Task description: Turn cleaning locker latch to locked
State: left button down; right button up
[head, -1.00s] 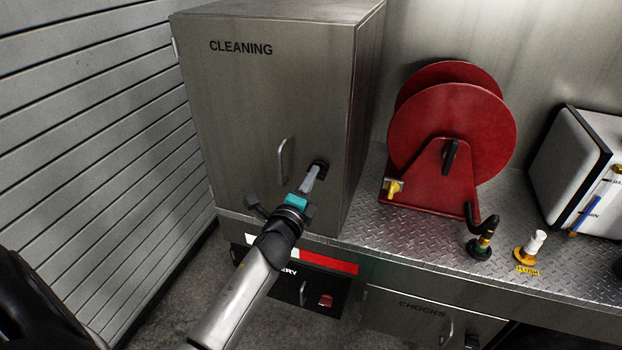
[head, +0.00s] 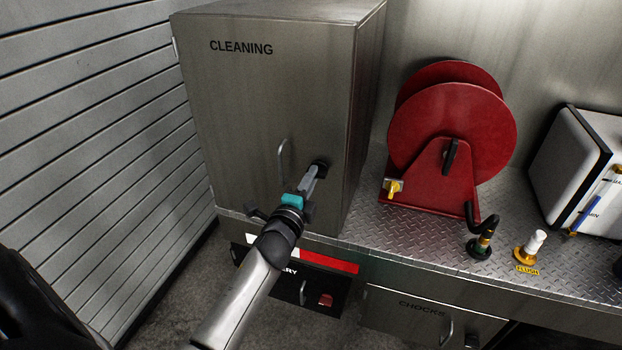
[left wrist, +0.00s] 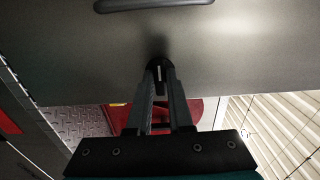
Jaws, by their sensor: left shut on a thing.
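The grey metal cleaning locker (head: 260,100) stands at the left of the bench with its door closed. Its dark latch knob (head: 321,164) sits at the lower right of the door, and it also shows in the left wrist view (left wrist: 159,66). My left gripper (head: 317,172) is shut on the latch, its fingers reaching up to it from below; in the left wrist view the two fingers (left wrist: 160,90) flank the latch. The fingers hide part of the latch, so I cannot tell which way it points. My right gripper is not in view.
The locker's door handle (head: 283,158) is just left of the latch. A red hose reel (head: 450,135) stands on the bench to the right, with a flush valve (head: 531,246) farther right. A chocks drawer (head: 410,315) is below. A slatted wall (head: 90,150) closes the left.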

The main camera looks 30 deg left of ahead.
pick_arm(q)
jog(key=c, duration=0.8)
grip_release()
jog(key=b+v, duration=0.1)
jog(key=v, duration=1.4)
jog(key=shift+s, duration=0.15)
jog(key=shift+f+b, duration=0.1)
jog(key=shift+b, duration=0.2)
